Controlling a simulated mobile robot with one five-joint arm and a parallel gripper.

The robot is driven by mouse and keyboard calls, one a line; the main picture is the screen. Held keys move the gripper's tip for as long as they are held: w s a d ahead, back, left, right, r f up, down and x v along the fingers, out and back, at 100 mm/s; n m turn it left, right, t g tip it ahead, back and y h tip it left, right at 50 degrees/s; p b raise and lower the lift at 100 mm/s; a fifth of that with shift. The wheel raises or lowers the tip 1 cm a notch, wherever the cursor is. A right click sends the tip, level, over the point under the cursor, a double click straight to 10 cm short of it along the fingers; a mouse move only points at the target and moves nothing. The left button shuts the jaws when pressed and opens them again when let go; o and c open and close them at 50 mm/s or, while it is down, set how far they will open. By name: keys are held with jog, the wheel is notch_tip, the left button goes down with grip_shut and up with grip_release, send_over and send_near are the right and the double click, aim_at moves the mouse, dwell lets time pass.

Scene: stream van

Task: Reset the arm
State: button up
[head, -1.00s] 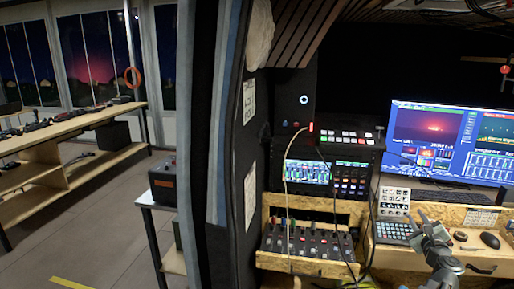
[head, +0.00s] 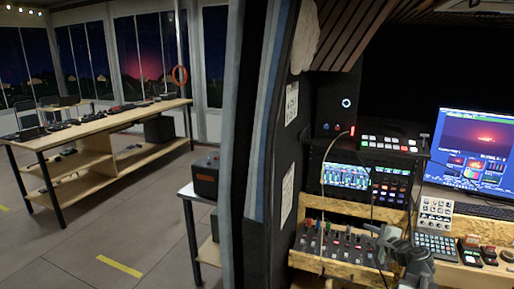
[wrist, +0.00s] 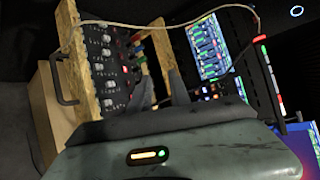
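My gripper (head: 396,238) is low at the right of the head view, in front of the right side of the wooden-framed audio mixer (head: 335,243). In the wrist view, its two dark fingers (wrist: 162,84) point up the picture with a narrow gap between them. I see nothing held in that gap. The mixer, with its rows of knobs, also shows beside the fingers in the wrist view (wrist: 110,65). My arm below the gripper is mostly out of frame.
A control rack with a lit screen (head: 346,175) stands behind the mixer. A monitor (head: 474,150) and a keypad (head: 436,244) are to the right. A thin cable (head: 323,185) hangs over the mixer. A dark partition stands left; open floor (head: 150,235) lies beyond it.

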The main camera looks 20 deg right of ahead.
jog(key=w+a+f+n+g+y, duration=0.2)
jog(key=a+n, duration=0.1)
jog(key=a, duration=0.5)
jog(key=w+a+f+n+g+y, duration=0.1)
jog(key=w+a+f+n+y, duration=0.15)
jog(key=a, duration=0.45)
jog(key=s+a+f+n+g+h+p, duration=0.1)
jog(key=s+a+f+n+g, duration=0.2)
jog(key=a, duration=0.6)
jog(key=s+a+f+n+g+h, duration=0.1)
jog(key=s+a+f+n+g, duration=0.1)
jog(key=a+n, duration=0.6)
jog(key=s+a+f+n+g+h+p, duration=0.1)
jog(key=s+a+f+n+g, duration=0.2)
jog(key=a, duration=0.8)
jog(key=s+n+g, duration=0.1)
jog(key=n+g, duration=0.1)
jog(key=g, duration=0.1)
jog(key=shift+s+f+n+p, duration=0.25)
jog(key=shift+f+n+p, duration=0.1)
